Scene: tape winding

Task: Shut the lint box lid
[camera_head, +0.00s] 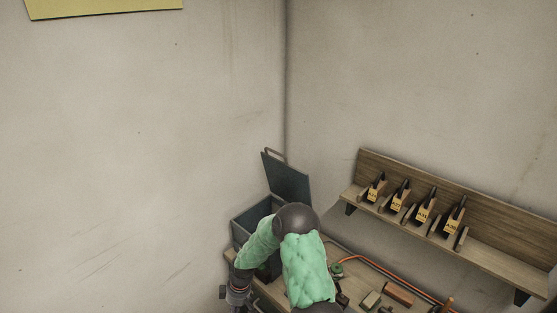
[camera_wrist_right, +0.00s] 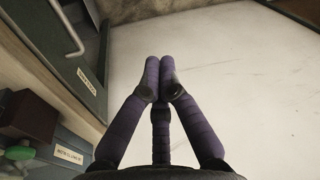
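The lint box (camera_head: 246,221) is a dark blue-grey box in the wall corner at the back of the bench. Its lid (camera_head: 288,178) stands raised, leaning back, with a bar handle on its top edge. My green-sleeved arm, which looks like the right one, bends in front of the box and hides part of it. Its wrist is low at the left, and its fingers are out of the head view. In the right wrist view my right gripper (camera_wrist_right: 160,76) has its purple fingertips together, with nothing visible between them. My left gripper is not in view.
A wooden shelf (camera_head: 461,239) with several tagged holders hangs at the right. An orange cable (camera_head: 378,267) and small blocks lie on the bench. In the right wrist view a dark panel (camera_wrist_right: 62,58) with a handle is at left; a pale bare surface (camera_wrist_right: 245,85) is at right.

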